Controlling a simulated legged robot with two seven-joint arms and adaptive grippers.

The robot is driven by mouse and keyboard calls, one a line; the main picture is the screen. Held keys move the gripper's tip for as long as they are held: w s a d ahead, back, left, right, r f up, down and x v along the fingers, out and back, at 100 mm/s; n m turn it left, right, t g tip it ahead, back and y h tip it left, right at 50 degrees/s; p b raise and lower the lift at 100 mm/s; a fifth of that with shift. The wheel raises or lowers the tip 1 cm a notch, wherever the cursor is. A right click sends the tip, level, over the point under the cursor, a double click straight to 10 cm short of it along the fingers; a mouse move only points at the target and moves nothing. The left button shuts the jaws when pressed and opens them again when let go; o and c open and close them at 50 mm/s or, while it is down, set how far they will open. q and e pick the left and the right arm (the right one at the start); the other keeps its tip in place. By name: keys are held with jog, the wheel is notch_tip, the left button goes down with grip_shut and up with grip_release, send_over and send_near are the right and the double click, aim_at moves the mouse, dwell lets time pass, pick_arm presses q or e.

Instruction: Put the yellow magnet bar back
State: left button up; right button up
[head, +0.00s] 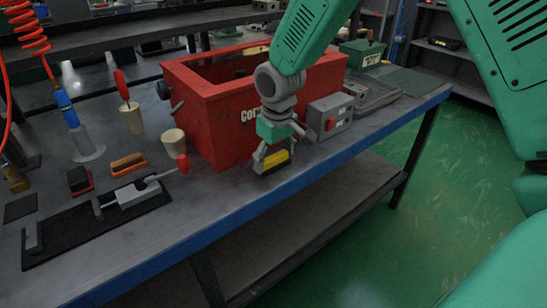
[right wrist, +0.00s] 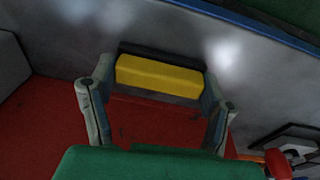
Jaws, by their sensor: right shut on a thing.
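The yellow magnet bar (head: 274,160) is a short yellow block with a dark strip along one side. My right gripper (head: 272,162) is shut on it, in front of the red box near the table's front edge. In the right wrist view the yellow magnet bar (right wrist: 160,75) lies between the two fingers of my right gripper (right wrist: 157,90), one at each end. I cannot tell whether the bar touches the table or hangs just above it. My left gripper does not show.
The red box (head: 200,125) stands behind the bar. A grey box with a red button (head: 330,117) sits to the right. A black mat with a grey clamp (head: 140,190) and a cream cup with a red-handled tool (head: 131,118) are left. The front strip of the blue-edged table (head: 235,190) is clear.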

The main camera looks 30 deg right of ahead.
jog(key=o, duration=1.5)
jog(key=shift+f, duration=0.1)
jog(key=r+p, duration=0.1)
jog(key=r, duration=0.3)
jog(key=s+r, duration=0.1)
jog(key=r, duration=0.3)
jog(key=r+p, duration=0.1)
jog(key=r, duration=0.3)
jog(key=shift+s+a+r+p, duration=0.1)
jog(key=shift+s+a+p, duration=0.15)
jog(key=shift+p, duration=0.1)
jog(key=shift+d, duration=0.1)
